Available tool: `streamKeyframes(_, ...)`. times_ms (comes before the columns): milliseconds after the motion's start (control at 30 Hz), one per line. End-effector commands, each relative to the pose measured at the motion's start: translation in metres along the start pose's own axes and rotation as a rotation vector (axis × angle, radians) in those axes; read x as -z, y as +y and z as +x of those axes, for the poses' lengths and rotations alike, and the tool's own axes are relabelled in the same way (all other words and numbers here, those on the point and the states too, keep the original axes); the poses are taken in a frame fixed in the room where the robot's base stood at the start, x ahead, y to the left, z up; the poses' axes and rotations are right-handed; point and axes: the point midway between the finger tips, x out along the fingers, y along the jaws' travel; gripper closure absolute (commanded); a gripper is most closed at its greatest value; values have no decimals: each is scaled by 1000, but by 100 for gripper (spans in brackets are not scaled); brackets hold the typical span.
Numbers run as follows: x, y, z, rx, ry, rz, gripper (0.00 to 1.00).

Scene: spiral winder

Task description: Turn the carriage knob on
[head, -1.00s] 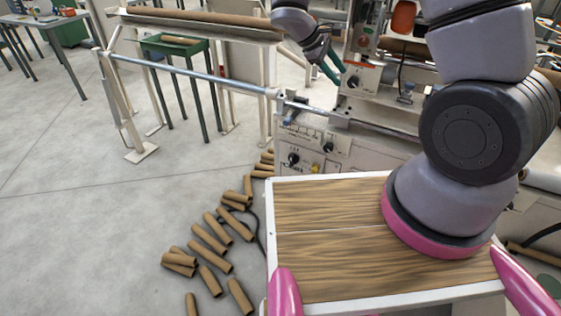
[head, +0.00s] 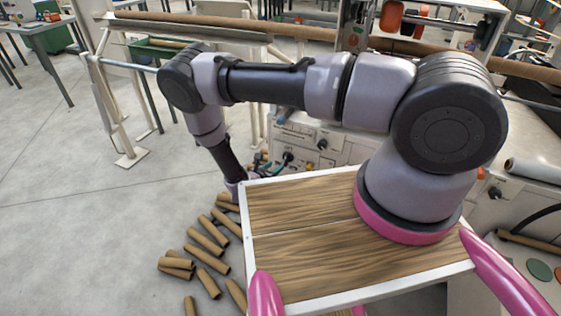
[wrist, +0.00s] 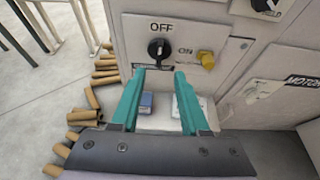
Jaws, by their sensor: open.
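A black rotary knob (wrist: 158,48) sits on the pale machine panel, with the word OFF above it and ON to its right. Its white mark seems to point up toward OFF. The knob's own label is not readable, so I cannot tell for sure that it is the carriage knob. In the head view a black knob (head: 288,156) shows just beyond my gripper (head: 266,169). In the wrist view my gripper (wrist: 158,76) has its teal fingers open and empty. The knob lies ahead of the gap between the fingertips, apparently not touched.
A yellow button (wrist: 207,60) is right of the knob. Another black knob (wrist: 265,5) is at the upper right, and a MOTOR label (wrist: 303,80) is at the right. Several cardboard tubes (head: 206,240) lie on the floor at left. A wood-topped surface (head: 300,210) is in front.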

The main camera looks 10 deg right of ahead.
Motion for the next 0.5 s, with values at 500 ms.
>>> streamKeyframes(500, 1, -1, 80, 0, 0, -1, 55)
